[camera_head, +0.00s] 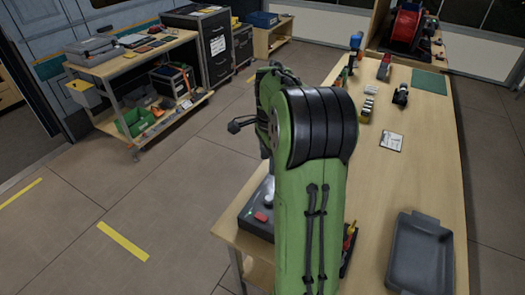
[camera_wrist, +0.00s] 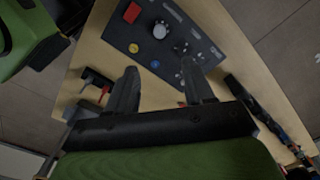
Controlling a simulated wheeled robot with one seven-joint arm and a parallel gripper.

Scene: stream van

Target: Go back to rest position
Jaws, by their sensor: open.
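My green and black arm (camera_head: 310,190) rises through the middle of the head view over the near end of the wooden workbench. My gripper is hidden behind the arm there. In the wrist view, my gripper (camera_wrist: 163,92) points down at the bench with its two dark fingers apart. Nothing is held between them. A dark panel (camera_wrist: 150,45) with a red block, a grey knob and small blue and yellow parts lies on the bench beyond the fingertips. Part of this panel shows beside my arm in the head view (camera_head: 257,228).
A grey tray (camera_head: 420,255) lies at the bench's near right. A white card (camera_head: 391,141), a green mat (camera_head: 429,81) and a red reel (camera_head: 404,27) are farther back. A tool cart (camera_head: 130,65) stands at left. The floor between cart and bench is clear.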

